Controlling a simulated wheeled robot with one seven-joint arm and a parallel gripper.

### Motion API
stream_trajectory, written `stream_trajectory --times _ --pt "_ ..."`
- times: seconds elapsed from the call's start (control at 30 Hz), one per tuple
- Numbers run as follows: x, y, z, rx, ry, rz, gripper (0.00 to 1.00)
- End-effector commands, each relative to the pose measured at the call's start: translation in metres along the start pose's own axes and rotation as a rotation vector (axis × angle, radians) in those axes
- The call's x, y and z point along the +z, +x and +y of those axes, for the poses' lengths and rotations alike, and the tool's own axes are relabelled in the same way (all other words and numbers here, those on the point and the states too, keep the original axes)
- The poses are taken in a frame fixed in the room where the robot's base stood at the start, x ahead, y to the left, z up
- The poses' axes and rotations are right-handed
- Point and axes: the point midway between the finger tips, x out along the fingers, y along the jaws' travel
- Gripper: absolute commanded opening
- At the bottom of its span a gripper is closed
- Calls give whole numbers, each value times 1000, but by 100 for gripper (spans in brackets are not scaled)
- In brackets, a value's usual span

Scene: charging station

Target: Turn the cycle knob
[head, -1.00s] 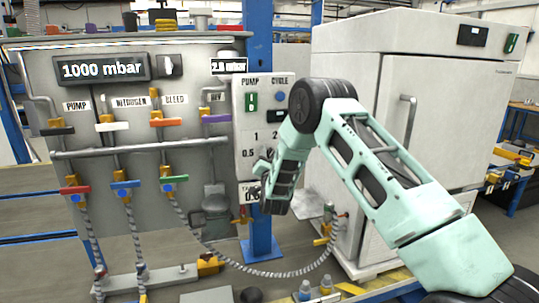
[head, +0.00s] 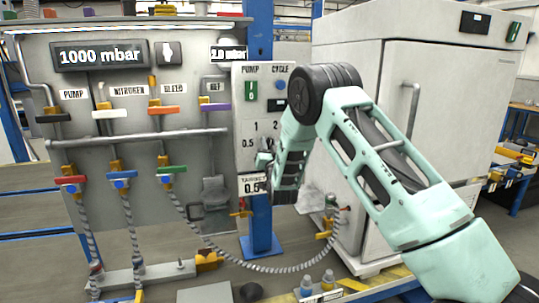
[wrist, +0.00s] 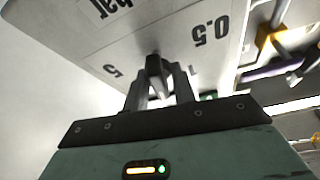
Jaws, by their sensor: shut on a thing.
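The grey control box (head: 240,108) on the blue post carries the labels PUMP and CYCLE, with a green switch under PUMP and a blue button under CYCLE. Below them are the numbers 0.5, 1 and 2 around a dial. In the wrist view a dark knob (wrist: 153,62) stands out from the panel among the upside-down numbers. My gripper (wrist: 158,84) is shut on this knob, one finger on each side. In the head view my gripper (head: 264,158) reaches the box's lower half from the right, and its wrist hides the knob and part of the dial.
Left of the box is a valve panel (head: 140,195) with coloured handles, pipes and a display (head: 100,56) reading 1000 mbar. A white oven-like cabinet (head: 345,70) stands close on the right, behind my arm. A ribbed hose (head: 255,271) hangs below.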

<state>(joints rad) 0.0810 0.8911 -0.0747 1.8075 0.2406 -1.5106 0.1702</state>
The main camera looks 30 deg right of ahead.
Motion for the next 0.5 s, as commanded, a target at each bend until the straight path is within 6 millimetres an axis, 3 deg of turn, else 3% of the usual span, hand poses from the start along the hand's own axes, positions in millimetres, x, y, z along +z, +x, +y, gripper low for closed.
stream_trajectory --times 0.03,0.5 --pt "7 -3 2 -18 -43 1 3" --pt "6 -3 -1 -189 -456 0 3"
